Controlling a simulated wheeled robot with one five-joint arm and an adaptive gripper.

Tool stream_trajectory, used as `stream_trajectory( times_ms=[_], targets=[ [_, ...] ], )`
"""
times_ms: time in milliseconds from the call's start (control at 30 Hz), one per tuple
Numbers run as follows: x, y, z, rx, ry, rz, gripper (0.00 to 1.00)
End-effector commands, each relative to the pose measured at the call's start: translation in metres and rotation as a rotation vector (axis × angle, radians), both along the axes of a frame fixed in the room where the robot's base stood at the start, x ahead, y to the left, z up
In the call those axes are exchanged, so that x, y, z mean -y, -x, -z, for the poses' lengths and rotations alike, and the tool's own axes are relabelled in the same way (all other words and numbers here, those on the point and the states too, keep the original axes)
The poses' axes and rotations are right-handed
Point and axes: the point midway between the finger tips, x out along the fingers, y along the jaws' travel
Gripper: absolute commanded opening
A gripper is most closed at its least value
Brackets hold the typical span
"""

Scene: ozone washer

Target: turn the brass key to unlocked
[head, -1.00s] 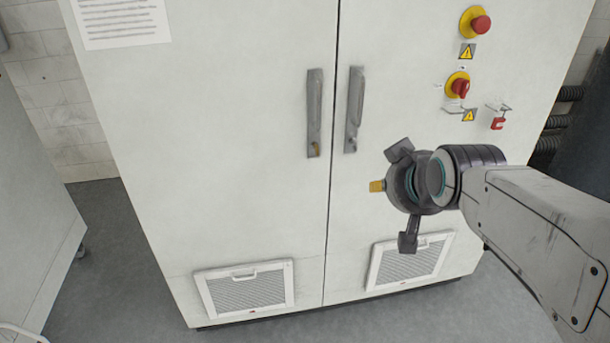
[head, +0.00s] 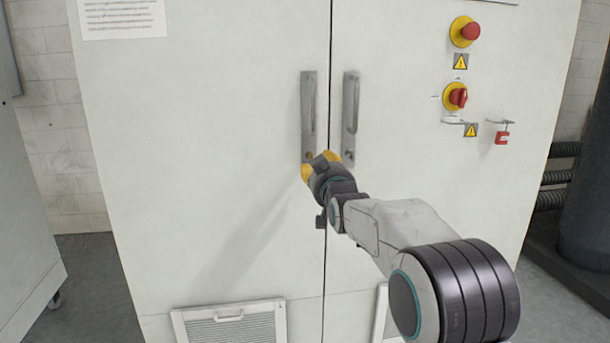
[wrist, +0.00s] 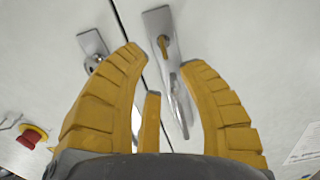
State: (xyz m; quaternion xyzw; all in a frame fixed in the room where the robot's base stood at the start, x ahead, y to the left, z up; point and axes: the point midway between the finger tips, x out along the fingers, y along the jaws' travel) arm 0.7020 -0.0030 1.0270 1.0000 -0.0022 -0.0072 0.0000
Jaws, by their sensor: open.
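The brass key (wrist: 163,46) sits in the lock at the lower end of the left door's handle plate (head: 308,105). In the wrist view its bow lies roughly along the plate. In the head view the key is small and close behind my fingers, hard to make out. My gripper (head: 319,164) is open at the lower end of that handle. In the wrist view my yellow fingers (wrist: 164,60) stand on either side of the key, apart from it, with a third yellow finger low between them. I cannot tell how far the tips are from the door.
The right door's handle (head: 351,112) is close to the right of my gripper. A red stop button (head: 471,31), a red rotary switch (head: 457,96) and a red padlock (head: 502,138) are further right. Vent grilles (head: 230,322) are below.

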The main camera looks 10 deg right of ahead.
Motion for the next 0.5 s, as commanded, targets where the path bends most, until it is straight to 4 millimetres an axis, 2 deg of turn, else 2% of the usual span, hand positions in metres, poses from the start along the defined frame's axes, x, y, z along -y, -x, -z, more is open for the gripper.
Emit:
stream_trajectory(
  times_ms=[267,500],
  targets=[
    [0.0,-0.017,0.004,0.017,0.0,0.0,0.36],
    [0.0,-0.042,0.003,0.014,0.0,0.0,0.36]
  ],
)
